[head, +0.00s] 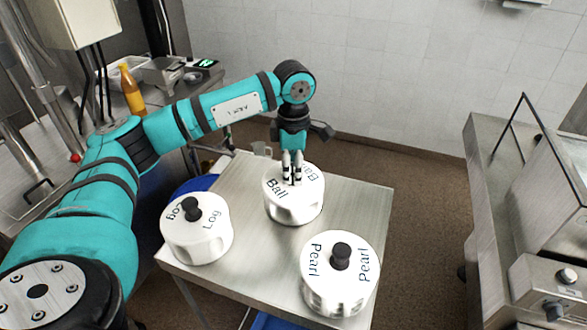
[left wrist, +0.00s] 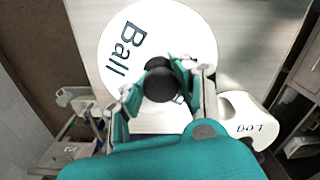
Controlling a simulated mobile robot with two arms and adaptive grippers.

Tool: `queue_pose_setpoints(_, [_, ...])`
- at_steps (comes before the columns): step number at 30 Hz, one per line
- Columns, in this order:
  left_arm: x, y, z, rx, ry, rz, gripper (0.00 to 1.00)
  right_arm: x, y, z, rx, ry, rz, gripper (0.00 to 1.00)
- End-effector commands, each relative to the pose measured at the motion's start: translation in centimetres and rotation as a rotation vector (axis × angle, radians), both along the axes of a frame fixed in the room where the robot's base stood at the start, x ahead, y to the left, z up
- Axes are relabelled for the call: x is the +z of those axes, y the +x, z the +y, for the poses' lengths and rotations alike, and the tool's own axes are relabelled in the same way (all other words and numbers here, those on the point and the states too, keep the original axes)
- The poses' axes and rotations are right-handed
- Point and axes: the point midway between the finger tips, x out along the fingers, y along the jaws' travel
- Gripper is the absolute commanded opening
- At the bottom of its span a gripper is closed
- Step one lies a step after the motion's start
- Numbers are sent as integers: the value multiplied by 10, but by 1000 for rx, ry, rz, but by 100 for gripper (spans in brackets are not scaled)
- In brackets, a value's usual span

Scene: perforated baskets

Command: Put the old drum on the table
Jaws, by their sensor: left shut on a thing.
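Three white drums with black knobs are at the metal table (head: 270,245). The "Ball" drum (head: 290,205) is at the back, the "Log" drum (head: 197,240) at the front left, and the "Pearl" drum (head: 330,285) at the front right. No drum is marked as old. My left gripper (head: 292,180) points down and is shut on the black knob of the "Ball" drum. The left wrist view shows the fingers (left wrist: 163,85) around that knob on the white lid (left wrist: 120,50). I cannot tell whether this drum touches the table. My right gripper is not in view.
The middle of the table between the drums is clear. An orange bottle (head: 131,90) and a scale (head: 165,72) stand on a counter at the back left. A steel unit (head: 490,170) stands at the right. A tiled wall is behind.

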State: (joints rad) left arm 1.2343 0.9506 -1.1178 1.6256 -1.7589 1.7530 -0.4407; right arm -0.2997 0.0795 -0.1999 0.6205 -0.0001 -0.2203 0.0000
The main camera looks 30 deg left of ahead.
Motion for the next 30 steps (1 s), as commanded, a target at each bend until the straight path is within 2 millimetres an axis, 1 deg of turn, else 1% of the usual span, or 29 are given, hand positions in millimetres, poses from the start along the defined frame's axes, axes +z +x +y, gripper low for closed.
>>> queue_pose_setpoints(2, [2, 1, 0, 0, -1, -3, 0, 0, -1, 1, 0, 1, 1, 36])
queue_pose_setpoints(3, [2, 1, 0, 0, -1, -3, 29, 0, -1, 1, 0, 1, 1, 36])
queue_pose_setpoints(9, [1, 0, 0, 0, -1, -2, 56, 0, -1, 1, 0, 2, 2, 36])
queue_pose_setpoints(10, [1, 0, 0, 0, 0, -1, 58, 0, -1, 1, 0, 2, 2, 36])
queue_pose_setpoints(15, [0, 0, 0, 0, 0, -1, 58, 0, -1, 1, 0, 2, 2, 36])
queue_pose_setpoints(16, [-1, -1, 0, 0, 1, 3, 61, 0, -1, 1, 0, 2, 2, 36])
queue_pose_setpoints(21, [-1, 0, 0, 0, 0, 1, 81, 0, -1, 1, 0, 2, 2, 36])
queue_pose_setpoints(30, [1, 0, 0, 0, 0, 0, 81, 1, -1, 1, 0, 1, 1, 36])
